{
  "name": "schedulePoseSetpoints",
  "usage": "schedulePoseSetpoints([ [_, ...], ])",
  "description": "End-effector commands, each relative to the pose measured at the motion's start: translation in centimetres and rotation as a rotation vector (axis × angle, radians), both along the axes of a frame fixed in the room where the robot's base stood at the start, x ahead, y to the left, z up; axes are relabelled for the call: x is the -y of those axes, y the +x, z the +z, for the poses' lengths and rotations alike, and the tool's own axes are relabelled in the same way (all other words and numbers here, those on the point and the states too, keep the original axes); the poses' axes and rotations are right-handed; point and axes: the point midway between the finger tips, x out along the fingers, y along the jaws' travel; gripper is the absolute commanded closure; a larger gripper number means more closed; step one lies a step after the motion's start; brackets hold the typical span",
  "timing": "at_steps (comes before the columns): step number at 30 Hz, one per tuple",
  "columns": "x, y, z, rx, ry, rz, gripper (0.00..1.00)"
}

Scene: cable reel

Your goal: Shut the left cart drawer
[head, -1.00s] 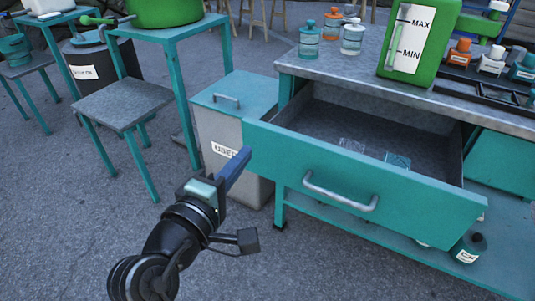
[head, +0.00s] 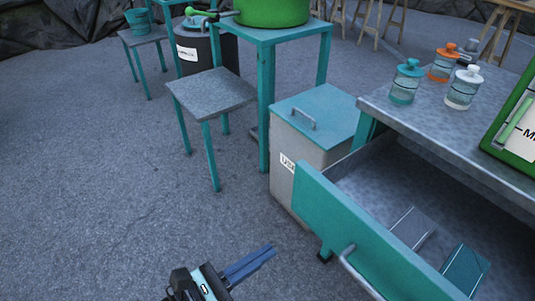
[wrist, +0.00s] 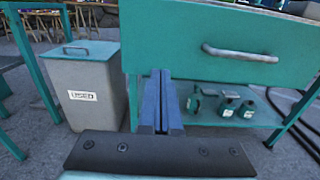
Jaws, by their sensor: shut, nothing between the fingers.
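The left cart drawer (head: 372,233) is pulled out from the cart, with a teal front and a grey metal handle (head: 357,272). Two flat items, one grey (head: 412,228) and one teal (head: 466,268), lie inside it. In the wrist view the drawer front (wrist: 160,35) fills the upper right, with its handle (wrist: 240,53) right of the fingers. My gripper (head: 272,252) has blue fingers, shut and empty, left of the drawer front in the head view. In the wrist view the gripper (wrist: 160,75) points at the lower left of the drawer front; I cannot tell whether it touches.
A grey bin with a teal lid (head: 315,115) and a "USED" label (wrist: 82,96) stands left of the cart. A small grey-topped stool (head: 211,92) is farther left. Bottles (head: 405,82) stand on the cart top (head: 450,125). Open ground lies at the lower left.

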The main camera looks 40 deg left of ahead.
Motion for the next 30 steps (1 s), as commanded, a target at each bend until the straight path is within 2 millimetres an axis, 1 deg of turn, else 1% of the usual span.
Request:
schedulePoseSetpoints([
  [1,0.4,1.2,-0.2,0.002,0.003,-0.006,1.0],
  [9,1.9,6.8,-0.2,0.002,0.004,-0.006,1.0],
  [12,2.3,8.4,-0.2,0.001,0.004,-0.004,1.0],
  [15,2.6,9.7,-0.1,0.002,0.004,-0.003,1.0],
  [21,2.9,10.8,0.0,0.001,0.003,-0.002,1.0],
  [30,2.9,10.8,0.0,0.0,0.003,-0.001,1.0],
])
